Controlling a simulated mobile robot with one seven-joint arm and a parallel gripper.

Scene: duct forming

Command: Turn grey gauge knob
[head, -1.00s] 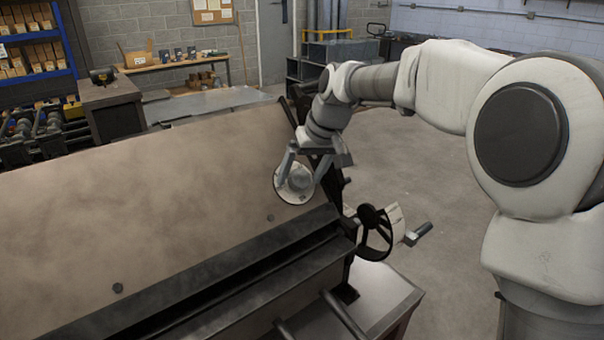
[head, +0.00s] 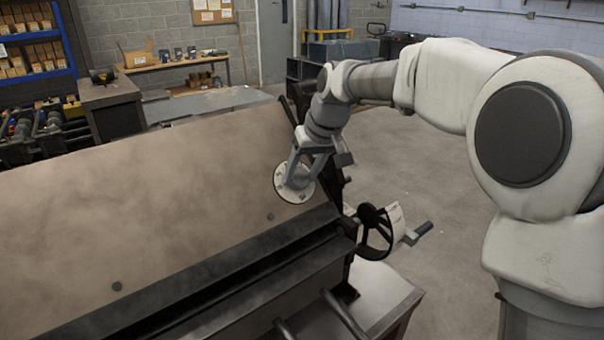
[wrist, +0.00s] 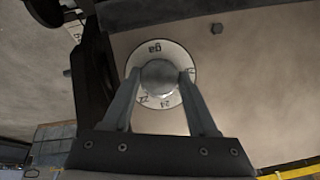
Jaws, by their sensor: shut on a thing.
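The gauge is a round white dial (head: 283,194) with dark markings on the upper right of the machine's tan sheet face. In the wrist view the dial (wrist: 160,52) shows "ga", "24" and "22" around its rim. The grey knob (wrist: 159,77) sits at the dial's centre. My gripper (wrist: 158,80) has one finger on each side of the knob and is shut on it. In the head view my gripper (head: 297,176) covers most of the knob.
A black handwheel (head: 374,228) with a crank handle (head: 419,233) stands to the lower right of the dial. A bolt head (wrist: 216,28) is near the dial. The machine's dark bed (head: 230,280) runs below the tan sheet face (head: 150,190). Open floor (head: 440,180) lies to the right.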

